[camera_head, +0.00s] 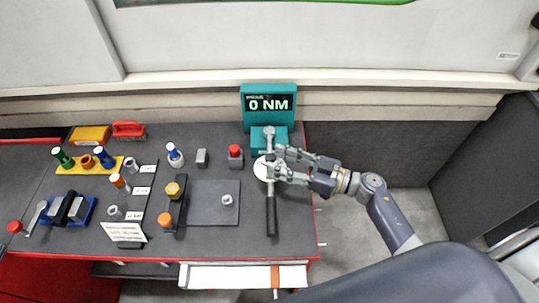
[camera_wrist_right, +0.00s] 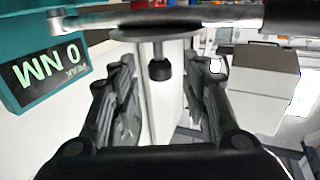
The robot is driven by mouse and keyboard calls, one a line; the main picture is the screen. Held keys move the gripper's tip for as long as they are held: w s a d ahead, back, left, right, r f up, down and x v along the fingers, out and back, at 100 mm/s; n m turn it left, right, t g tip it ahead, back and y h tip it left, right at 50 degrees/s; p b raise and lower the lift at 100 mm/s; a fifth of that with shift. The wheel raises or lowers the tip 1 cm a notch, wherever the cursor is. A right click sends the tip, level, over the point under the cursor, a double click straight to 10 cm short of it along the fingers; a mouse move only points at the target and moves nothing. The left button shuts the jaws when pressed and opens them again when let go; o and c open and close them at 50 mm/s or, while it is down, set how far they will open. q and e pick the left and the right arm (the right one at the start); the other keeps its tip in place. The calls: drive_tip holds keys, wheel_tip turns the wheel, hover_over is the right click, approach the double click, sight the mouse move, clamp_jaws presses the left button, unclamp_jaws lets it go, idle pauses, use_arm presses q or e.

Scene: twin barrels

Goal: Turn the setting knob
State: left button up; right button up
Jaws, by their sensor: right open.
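A torque wrench (camera_head: 271,214) with a black grip lies across the front of a teal tester (camera_head: 269,98), whose display reads 0 NM. A pale round disc (camera_head: 260,170) shows beside the wrench. In the right wrist view, the disc (camera_wrist_right: 150,33) lies under the wrench, with a short stem and a black knob-like end (camera_wrist_right: 160,71). I cannot tell for sure if this is the setting knob. My right gripper (camera_head: 277,164) is at the wrench and disc. Its open fingers (camera_wrist_right: 160,75) stand on either side of the black end, apart from it. My left gripper is out of view.
A dark mat (camera_head: 205,212) with a small nut-like part lies left of the wrench. A red-topped block (camera_head: 235,157), a yellow rack (camera_head: 84,168) and a blue holder (camera_head: 70,209) stand further left. The wall is close behind. The table's right edge is near my gripper.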

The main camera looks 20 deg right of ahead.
sight(270, 156)
drive_tip(key=shift+x, duration=0.8)
drive_tip(key=shift+w+a, duration=0.25)
drive_tip(key=shift+a, duration=0.1)
drive_tip(key=shift+w+a, duration=0.15)
drive_tip(key=shift+a, duration=0.05)
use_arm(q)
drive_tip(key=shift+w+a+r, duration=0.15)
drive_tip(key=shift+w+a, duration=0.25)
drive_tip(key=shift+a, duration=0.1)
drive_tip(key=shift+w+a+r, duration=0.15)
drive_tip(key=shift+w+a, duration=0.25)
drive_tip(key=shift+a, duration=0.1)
use_arm(e)
drive_tip(key=shift+w+a, duration=0.1)
drive_tip(key=shift+c, duration=0.2)
drive_tip(key=c, duration=0.9)
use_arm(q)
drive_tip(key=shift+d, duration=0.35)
use_arm(e)
clamp_jaws()
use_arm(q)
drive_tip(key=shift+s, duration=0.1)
